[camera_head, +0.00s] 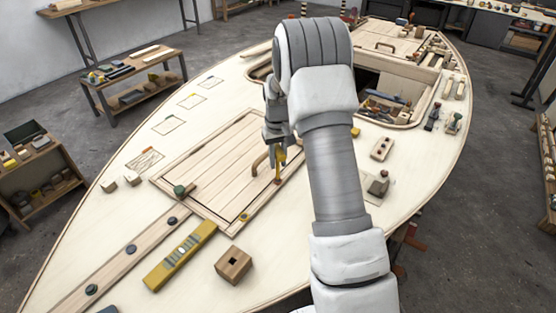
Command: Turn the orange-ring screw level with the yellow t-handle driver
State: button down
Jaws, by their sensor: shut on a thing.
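My gripper (277,140) hangs over the right side of the planked hatch (215,170), pointing down. It is shut on the yellow t-handle driver (281,160), whose yellow body shows just below the jaws. The driver's lower end reaches down near the hatch's right edge, beside a curved wooden handle (261,161). A small orange-brown spot (277,181) shows at its foot and may be the orange-ring screw. I cannot tell whether the tip touches it or how high the screw stands. My gripper and arm hide part of the driver's top.
A yellow level (180,256) and a wooden block with a square hole (233,265) lie at the front of the deck. A green knob (180,191) and a yellow-ringed spot (245,217) sit on the hatch border. Wooden fittings (381,148) stand right of my arm.

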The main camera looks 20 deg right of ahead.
jog(key=shift+f, duration=0.2)
jog(key=shift+f+b, duration=0.4)
dwell(0.4)
